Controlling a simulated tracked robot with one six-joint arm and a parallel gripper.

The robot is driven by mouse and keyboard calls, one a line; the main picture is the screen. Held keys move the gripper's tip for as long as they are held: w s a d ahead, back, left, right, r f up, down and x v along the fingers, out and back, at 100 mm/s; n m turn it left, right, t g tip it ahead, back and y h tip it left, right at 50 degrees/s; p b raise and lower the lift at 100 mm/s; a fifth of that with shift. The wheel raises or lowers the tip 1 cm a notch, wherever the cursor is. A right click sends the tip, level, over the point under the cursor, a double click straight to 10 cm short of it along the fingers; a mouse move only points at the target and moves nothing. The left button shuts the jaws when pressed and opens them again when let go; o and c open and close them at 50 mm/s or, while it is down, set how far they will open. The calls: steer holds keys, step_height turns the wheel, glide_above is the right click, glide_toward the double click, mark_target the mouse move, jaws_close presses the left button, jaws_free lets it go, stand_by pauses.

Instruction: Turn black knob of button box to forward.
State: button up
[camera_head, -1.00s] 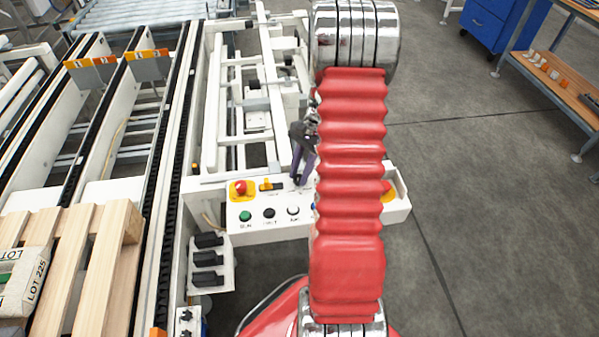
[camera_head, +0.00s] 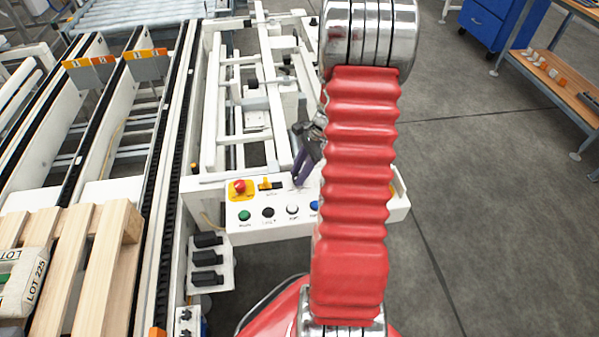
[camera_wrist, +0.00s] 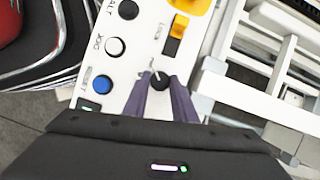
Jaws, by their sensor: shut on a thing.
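The white button box (camera_head: 262,232) stands at the front of the white frame. It carries a red emergency button (camera_head: 239,187) on yellow, an orange switch (camera_head: 268,185), and green, black, white and blue push buttons. The black knob (camera_wrist: 160,80) shows in the wrist view between the purple-grey fingertips of my gripper (camera_wrist: 160,92), which is shut on it. A thin light pointer line shows by the knob; its labels are too small to read. In the head view my gripper (camera_head: 301,180) reaches down to the box, and the knob is hidden there.
My red arm covers the right part of the box in the head view. Conveyor rails and a wooden pallet (camera_head: 95,255) with a bag stand at left. A blue cabinet (camera_head: 490,25) and a bench are at far right. Open floor lies to the right.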

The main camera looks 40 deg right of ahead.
steer(key=o, duration=1)
steer(key=shift+o, duration=0.2)
steer(key=shift+r, duration=0.1)
steer(key=v, duration=1.3)
steer(key=shift+d+r, duration=0.2)
steer(key=shift+d, duration=0.05)
steer(key=shift+s, duration=0.1)
